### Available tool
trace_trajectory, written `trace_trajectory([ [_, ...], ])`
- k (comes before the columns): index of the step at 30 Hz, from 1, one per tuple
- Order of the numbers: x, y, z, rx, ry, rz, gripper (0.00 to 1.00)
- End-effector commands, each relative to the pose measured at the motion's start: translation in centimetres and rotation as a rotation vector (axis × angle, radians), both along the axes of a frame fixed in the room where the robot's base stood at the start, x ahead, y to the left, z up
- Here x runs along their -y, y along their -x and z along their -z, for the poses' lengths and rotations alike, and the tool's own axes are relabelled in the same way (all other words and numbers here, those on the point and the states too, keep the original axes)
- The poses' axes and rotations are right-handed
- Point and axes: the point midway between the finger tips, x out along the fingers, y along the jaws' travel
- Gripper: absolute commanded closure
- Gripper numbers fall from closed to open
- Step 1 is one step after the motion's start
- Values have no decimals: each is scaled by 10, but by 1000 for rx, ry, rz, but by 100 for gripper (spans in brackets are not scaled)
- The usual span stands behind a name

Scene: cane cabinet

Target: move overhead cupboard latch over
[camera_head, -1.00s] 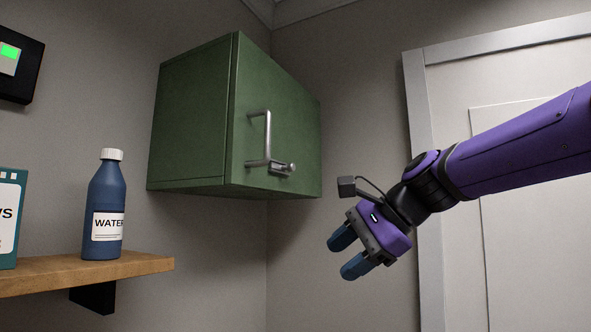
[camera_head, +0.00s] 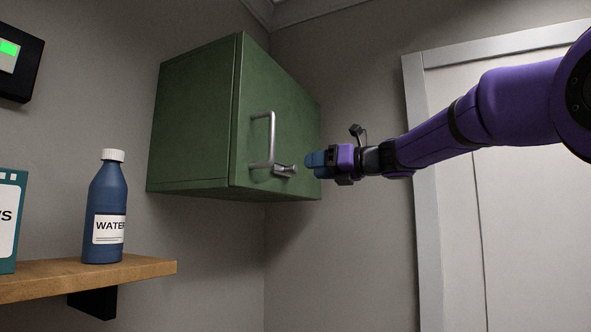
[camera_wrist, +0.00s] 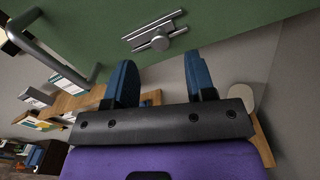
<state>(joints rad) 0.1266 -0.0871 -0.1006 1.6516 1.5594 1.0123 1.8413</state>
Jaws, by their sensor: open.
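The green overhead cupboard (camera_head: 205,115) hangs in the wall corner, with its door closed. Its silver latch (camera_head: 285,170) sits low on the door, just below the foot of the bar handle (camera_head: 271,140). In the wrist view the latch (camera_wrist: 155,36) lies beyond the fingertips, and the handle (camera_wrist: 55,50) is at the upper left. My gripper (camera_head: 308,164) is just right of the latch, pointing left towards the door. In the wrist view my gripper (camera_wrist: 158,75) has two blue fingers spread apart with nothing between them. The fingers appear apart from the latch.
A wooden shelf (camera_head: 150,266) at the lower left holds a blue water bottle (camera_head: 104,205) and a teal box (camera_head: 8,235). A dark wall panel (camera_head: 25,75) is at the upper left. A pale door (camera_head: 530,240) stands behind my arm. The space below the cupboard is clear.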

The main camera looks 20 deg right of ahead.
Motion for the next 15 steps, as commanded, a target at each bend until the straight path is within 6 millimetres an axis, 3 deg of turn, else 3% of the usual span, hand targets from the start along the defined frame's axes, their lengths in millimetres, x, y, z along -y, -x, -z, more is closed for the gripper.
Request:
trace_trajectory([
  [6, -27, -26, 0, 0, 1, -2, 50],
  [15, -44, -42, 0, 1, 1, 0, 50],
])
